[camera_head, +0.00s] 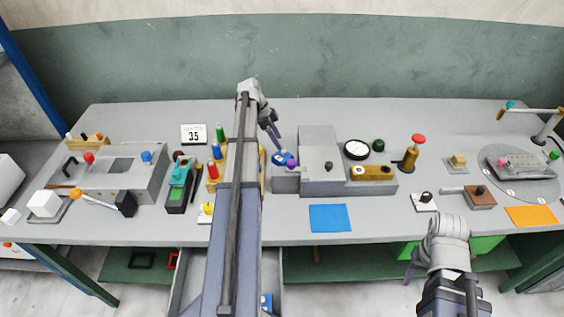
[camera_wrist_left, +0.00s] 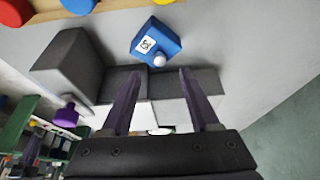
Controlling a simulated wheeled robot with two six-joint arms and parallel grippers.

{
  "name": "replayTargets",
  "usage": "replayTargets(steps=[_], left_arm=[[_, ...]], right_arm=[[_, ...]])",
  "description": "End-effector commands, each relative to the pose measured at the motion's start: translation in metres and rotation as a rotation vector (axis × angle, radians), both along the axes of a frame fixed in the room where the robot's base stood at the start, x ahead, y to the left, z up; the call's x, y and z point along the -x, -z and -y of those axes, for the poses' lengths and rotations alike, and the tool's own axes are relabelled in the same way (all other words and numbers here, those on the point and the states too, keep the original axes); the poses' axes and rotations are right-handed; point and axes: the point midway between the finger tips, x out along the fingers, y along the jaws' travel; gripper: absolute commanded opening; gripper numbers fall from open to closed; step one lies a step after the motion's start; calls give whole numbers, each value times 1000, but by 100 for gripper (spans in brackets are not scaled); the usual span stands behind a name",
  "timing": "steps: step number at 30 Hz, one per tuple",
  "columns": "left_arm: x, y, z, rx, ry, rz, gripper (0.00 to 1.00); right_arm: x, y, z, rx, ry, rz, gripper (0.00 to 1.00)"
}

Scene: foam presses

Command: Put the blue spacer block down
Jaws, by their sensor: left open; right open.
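The blue spacer block (camera_head: 279,157) is at the left end of the grey press fixture (camera_head: 318,150), just below my left fingertips in the head view. In the left wrist view the blue block (camera_wrist_left: 150,38) shows a white label and a pale round knob. It lies beyond the fingertips, clear of both fingers, beside dark grey blocks (camera_wrist_left: 72,68). I cannot tell exactly what it rests on. My left gripper (camera_head: 275,141) is open and empty; its two purple fingers stand apart in the wrist view (camera_wrist_left: 159,76). My right gripper (camera_head: 411,268) hangs before the table's front edge, open, with nothing visible in it.
A flat blue pad (camera_head: 330,218) lies in front of the fixture. A purple knob (camera_wrist_left: 66,116) stands near the grey blocks. Coloured pegs (camera_head: 214,151) stand left of my left arm. A red-topped plunger (camera_head: 418,140) and round dial (camera_head: 356,149) are to the right.

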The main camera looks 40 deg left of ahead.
Motion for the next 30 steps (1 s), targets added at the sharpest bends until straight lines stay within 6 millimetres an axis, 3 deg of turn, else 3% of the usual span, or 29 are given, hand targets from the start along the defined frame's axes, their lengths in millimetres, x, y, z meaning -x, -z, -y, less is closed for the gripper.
replayTargets(steps=[8,20,28,30], left_arm=[[-2,8,2,0,-1,0,62],[-13,51,15,0,-1,0,62],[-14,51,17,-1,-3,1,62],[-14,51,17,-1,-3,1,56]], right_arm=[[0,8,0,0,0,0,50],[0,51,0,0,0,0,50],[0,51,0,0,0,0,50],[0,51,0,0,0,0,50]])
